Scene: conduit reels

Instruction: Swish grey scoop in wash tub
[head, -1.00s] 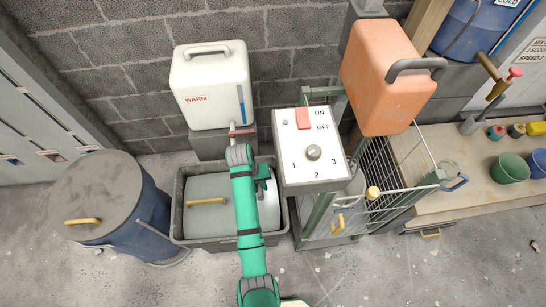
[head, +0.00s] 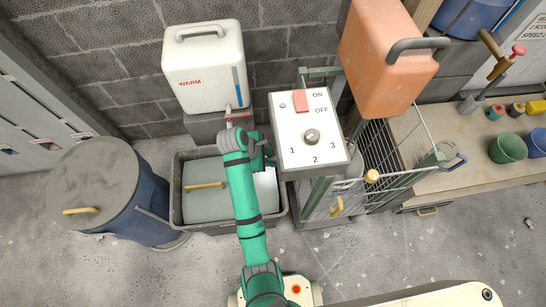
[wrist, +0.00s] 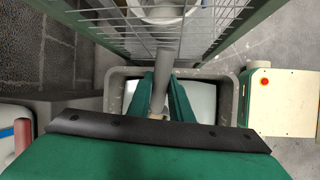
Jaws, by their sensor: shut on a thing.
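My gripper (head: 264,160) is over the right part of the grey wash tub (head: 178,215), close to the switch box. In the wrist view, its green fingers (wrist: 161,92) are shut on the grey handle of the scoop (wrist: 163,62). I cannot clearly tell the scoop's bowl from what lies behind it. In the head view, the arm and gripper hide the scoop. A grey lid (head: 205,172) with a yellow handle covers the tub's left part. Pale water (head: 267,190) shows in the open right part, and also below the fingers in the wrist view (wrist: 205,98).
A white WARM tank (head: 205,70) with a tap (head: 238,114) stands behind the tub. A switch box (head: 309,130) and wire cart (head: 395,165) stand close on the right. A blue lidded barrel (head: 150,205) is left. Floor in front is clear.

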